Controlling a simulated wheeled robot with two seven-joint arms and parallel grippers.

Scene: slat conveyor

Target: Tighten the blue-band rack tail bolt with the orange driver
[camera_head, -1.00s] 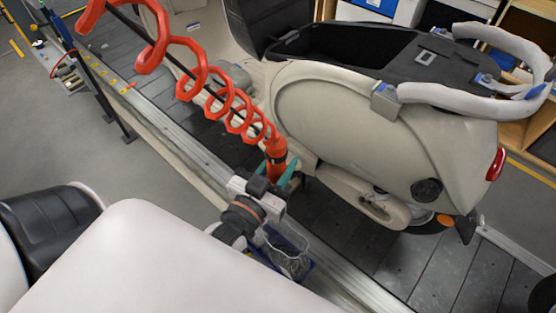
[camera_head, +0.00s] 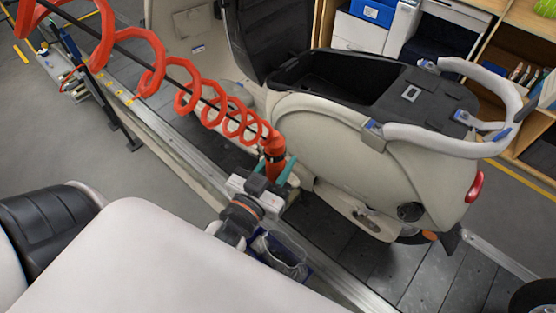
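The orange driver (camera_head: 273,150) hangs on a red coiled hose (camera_head: 185,98). My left gripper (camera_head: 277,172), with teal fingers, is shut on the driver's lower part. It holds the driver roughly upright beside the scooter's cream body, at the near side. The driver's tip is hidden by the gripper. The cream scooter (camera_head: 320,130) stands on the slat conveyor, its tail to the right. Its pale rear rack (camera_head: 425,142) has blue bands (camera_head: 374,124) at its mounts. The driver is well left of the rack and apart from it. I cannot make out the tail bolt. My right gripper is not in view.
The dark slat conveyor (camera_head: 392,277) runs diagonally under the scooter, with a metal edge rail. A blue bin (camera_head: 282,253) with clear contents is below my gripper. Wooden shelves (camera_head: 520,55) stand behind.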

